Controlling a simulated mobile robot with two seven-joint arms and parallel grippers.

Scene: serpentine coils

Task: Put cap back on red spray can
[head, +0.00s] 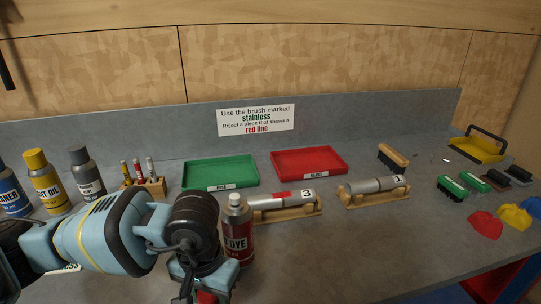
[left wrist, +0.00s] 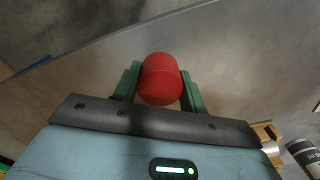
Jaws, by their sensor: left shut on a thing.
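The red spray can (head: 238,243), marked DYE, stands upright and uncapped on the bench, with its pale top and nozzle (head: 235,200) showing. My left gripper (left wrist: 160,86) is shut on a red cap (left wrist: 160,78), with one green finger on each side of it. In the head view the cap (head: 206,297) shows only in part at the bottom edge, under my left wrist. It is in front of the can and to its left, apart from it. My right gripper is not in view.
Blue, yellow and grey spray cans (head: 43,182) stand at the left. A pen block (head: 146,187), a green tray (head: 220,187) and a red tray (head: 308,174) lie behind. Metal cylinders on wooden cradles (head: 290,213) lie right of the red can.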

